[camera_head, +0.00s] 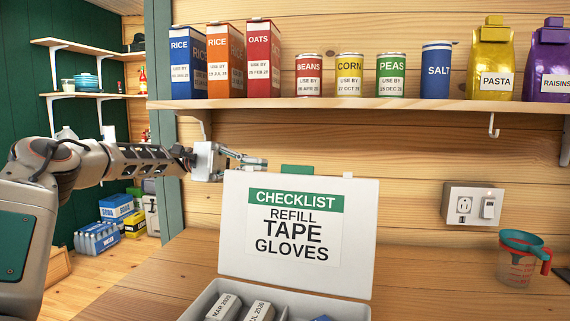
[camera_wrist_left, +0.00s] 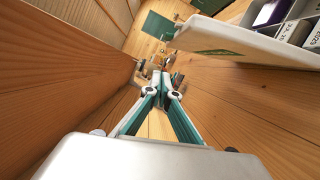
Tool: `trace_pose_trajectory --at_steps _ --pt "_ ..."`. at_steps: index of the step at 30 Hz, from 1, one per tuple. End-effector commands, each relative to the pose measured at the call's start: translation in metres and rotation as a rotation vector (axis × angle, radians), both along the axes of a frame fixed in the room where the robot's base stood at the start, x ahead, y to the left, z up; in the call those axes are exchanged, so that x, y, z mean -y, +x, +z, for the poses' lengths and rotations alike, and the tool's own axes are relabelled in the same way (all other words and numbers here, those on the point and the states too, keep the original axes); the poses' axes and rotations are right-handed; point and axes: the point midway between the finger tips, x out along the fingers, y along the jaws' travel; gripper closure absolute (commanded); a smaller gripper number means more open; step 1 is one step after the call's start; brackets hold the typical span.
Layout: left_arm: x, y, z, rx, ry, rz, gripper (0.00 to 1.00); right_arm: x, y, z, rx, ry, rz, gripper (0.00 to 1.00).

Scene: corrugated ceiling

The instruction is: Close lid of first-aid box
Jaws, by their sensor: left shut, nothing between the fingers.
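The first-aid box (camera_head: 213,297) stands on the wooden counter at the bottom middle of the head view, cut off by the frame's lower edge. Its white lid (camera_head: 235,255) is open and stands nearly upright, with a checklist label on its inner face and a green latch (camera_head: 297,170) at its top edge. My left gripper (camera_head: 262,163) is shut and empty at the lid's upper left corner, level with the top edge. In the left wrist view, the closed fingers (camera_wrist_left: 164,76) point past the lid (camera_wrist_left: 205,34), which lies to their right; contact is not clear. My right gripper is not in view.
A wall shelf (camera_head: 370,103) with boxes, cans and bags runs above the lid. A measuring cup (camera_head: 518,262) stands on the counter at the right, below a wall outlet (camera_head: 472,206). The counter (camera_head: 165,270) left of the box is clear.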

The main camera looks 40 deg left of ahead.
Motion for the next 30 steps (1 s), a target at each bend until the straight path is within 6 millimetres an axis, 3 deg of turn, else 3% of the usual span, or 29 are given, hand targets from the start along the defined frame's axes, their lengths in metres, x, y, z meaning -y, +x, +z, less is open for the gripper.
trace_pose_trajectory --at_steps 12,19,30 --pt "0.081 0.016 0.007 0.004 0.002 -0.003 1.0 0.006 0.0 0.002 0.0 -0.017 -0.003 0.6" --pt "0.089 -0.012 0.019 0.011 -0.002 0.002 1.0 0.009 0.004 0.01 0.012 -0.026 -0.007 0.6" --pt "0.094 -0.018 0.013 0.0 0.0 0.001 1.0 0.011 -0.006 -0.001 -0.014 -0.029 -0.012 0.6"
